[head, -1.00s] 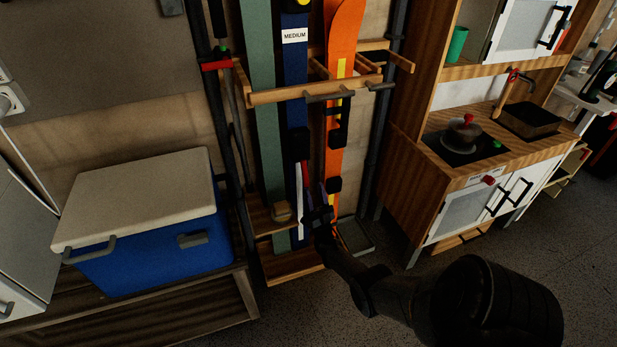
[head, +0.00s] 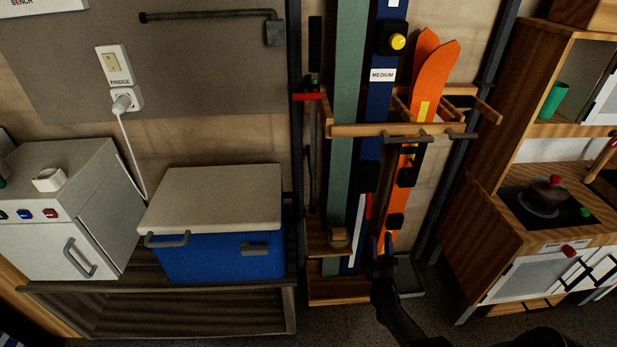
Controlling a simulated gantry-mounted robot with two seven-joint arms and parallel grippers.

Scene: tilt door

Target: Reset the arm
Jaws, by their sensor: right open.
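My right gripper (head: 386,250) is in the lower middle of the head view, in front of the lower part of the wooden ski rack (head: 340,290). It is open and dark, and its fingers point up towards the lower ends of the orange skis (head: 408,155). I cannot tell whether it touches them. My right arm comes in from the bottom right. My left gripper is not in view.
A blue cooler (head: 215,258) with a pale lid stands on a low wooden bench (head: 200,303), left of the rack. A small white fridge (head: 100,215) stands further left. A wooden toy kitchen (head: 480,225) stands at the right. Grey floor shows between.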

